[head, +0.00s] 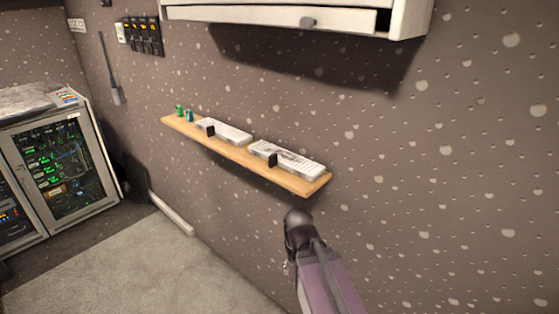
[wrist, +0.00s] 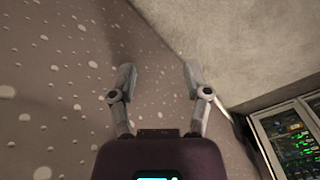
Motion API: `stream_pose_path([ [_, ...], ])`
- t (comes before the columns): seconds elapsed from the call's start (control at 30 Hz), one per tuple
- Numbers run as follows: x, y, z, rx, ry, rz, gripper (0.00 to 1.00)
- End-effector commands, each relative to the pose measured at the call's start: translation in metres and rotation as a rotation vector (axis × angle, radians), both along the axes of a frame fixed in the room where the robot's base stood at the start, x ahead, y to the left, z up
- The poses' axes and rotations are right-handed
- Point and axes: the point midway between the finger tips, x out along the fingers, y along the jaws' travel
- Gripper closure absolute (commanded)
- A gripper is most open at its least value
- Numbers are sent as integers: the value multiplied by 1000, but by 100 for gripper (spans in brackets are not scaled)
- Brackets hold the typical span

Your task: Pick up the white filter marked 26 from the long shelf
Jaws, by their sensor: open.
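The long wooden shelf (head: 237,152) is fixed to the speckled wall in the head view. Two flat white pieces lie on it: a left one (head: 230,132) and a right one (head: 300,163) with grey markings on top. Each has a small dark block at its front edge. I cannot read a 26 on either, so I cannot tell which is the filter. My gripper (wrist: 158,76) is open and empty in the wrist view, with wall and floor beyond its fingers. In the head view my arm is below the shelf's right end; the fingers are not clear there.
Two small green items (head: 184,114) stand at the shelf's left end. A white cabinet (head: 270,14) hangs above the shelf. A glass-doored equipment rack (head: 100,150) stands at the left; it also shows in the wrist view (wrist: 262,145). The space in front of the shelf looks clear.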

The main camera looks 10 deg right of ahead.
Motion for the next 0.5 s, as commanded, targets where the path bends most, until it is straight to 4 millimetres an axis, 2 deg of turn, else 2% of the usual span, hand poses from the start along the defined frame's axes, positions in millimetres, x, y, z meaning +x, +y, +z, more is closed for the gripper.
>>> stream_pose_path([
  [0.33, 1, 0, 1, -5, -1, -4, 37],
  [0.5, 12, -1, 10, -50, -13, -40, 37],
])
